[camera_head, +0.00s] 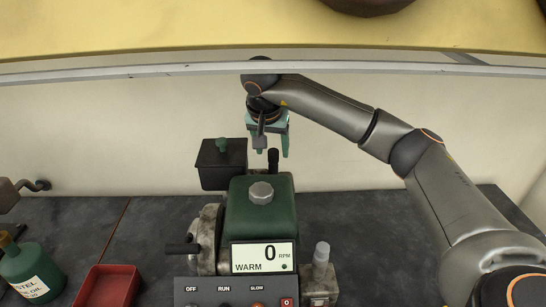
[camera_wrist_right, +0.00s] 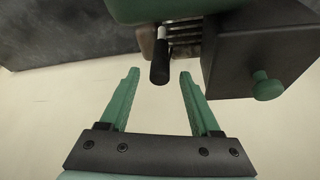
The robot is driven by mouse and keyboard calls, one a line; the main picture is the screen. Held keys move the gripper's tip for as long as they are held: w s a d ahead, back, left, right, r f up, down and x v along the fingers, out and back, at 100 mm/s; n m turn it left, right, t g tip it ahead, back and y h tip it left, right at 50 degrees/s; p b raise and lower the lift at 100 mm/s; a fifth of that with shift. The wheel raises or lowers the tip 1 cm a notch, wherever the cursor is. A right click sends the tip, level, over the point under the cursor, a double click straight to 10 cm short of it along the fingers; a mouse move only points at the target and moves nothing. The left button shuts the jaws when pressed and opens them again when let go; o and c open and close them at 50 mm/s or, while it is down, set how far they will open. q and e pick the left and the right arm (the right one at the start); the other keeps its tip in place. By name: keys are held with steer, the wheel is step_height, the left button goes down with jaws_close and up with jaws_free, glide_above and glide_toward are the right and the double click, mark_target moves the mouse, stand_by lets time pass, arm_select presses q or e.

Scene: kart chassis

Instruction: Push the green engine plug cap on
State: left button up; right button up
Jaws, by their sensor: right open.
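The green engine (camera_head: 262,212) stands upright on the dark bench, with a grey cap on its tank. At its back a black plug cap (camera_head: 273,158) stands up; in the right wrist view the black plug cap (camera_wrist_right: 160,66) sits at the end of a white stem, part of which is bare. My right gripper (camera_head: 272,150) is open and empty behind the engine. In the right wrist view its green fingers (camera_wrist_right: 159,76) lie on either side of the cap's end, with clear gaps. I cannot tell whether they are level with it in depth. My left gripper is not in view.
A black box (camera_head: 210,165) with a green knob stands close beside the plug cap; its knob (camera_wrist_right: 267,86) shows in the right wrist view. A red tray (camera_head: 108,288) and green oil bottle (camera_head: 30,270) are at the front left. A pale rail (camera_head: 150,70) crosses above.

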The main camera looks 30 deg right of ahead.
steer(key=v, duration=0.8)
steer(key=shift+a+r, duration=0.1)
